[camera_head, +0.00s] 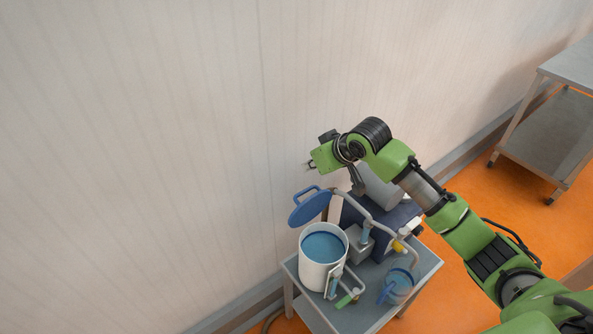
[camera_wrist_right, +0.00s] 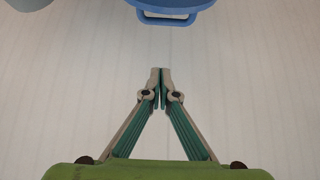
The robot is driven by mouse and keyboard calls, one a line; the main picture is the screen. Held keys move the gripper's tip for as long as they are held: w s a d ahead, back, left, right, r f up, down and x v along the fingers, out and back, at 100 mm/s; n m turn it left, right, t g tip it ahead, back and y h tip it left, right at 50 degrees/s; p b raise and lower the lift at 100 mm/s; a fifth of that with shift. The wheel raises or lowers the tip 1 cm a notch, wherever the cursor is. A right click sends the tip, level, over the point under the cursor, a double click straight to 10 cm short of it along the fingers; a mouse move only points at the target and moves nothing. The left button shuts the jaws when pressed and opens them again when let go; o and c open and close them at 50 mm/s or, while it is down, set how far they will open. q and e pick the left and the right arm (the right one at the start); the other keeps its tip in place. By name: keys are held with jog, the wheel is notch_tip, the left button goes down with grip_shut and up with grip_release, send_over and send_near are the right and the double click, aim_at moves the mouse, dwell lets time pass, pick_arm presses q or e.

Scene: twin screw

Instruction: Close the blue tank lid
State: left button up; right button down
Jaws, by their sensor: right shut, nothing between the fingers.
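The blue tank lid (camera_head: 309,208) stands tilted up and open at the back left of the white tank (camera_head: 311,272). Blue liquid shows inside the tank. The lid has a loop handle on its upper edge; the lid's edge and handle also show at the top of the right wrist view (camera_wrist_right: 168,12). My right gripper (camera_head: 308,165) is above and behind the lid, near the wall, apart from it. In the right wrist view its fingertips (camera_wrist_right: 160,72) are together with nothing between them. My left gripper is not in view.
The tank stands on a grey metal cart (camera_head: 425,262) with pipes, a dark blue machine (camera_head: 352,219) and a clear container with a blue handle (camera_head: 399,286). The pale wall (camera_head: 150,150) is close behind. Another metal table (camera_head: 575,65) stands at the far right.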

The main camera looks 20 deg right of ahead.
aim_at(306, 204)
jog(key=f+p, duration=0.1)
jog(key=f, duration=0.1)
jog(key=w+f+p, duration=0.1)
jog(key=f, duration=0.2)
jog(key=f+p, duration=0.2)
jog(key=f, duration=0.1)
jog(key=shift+w+a+f, duration=0.1)
jog(key=shift+w+a, duration=0.1)
jog(key=shift+a, duration=0.05)
jog(key=shift+f, duration=0.1)
jog(key=shift+s, duration=0.1)
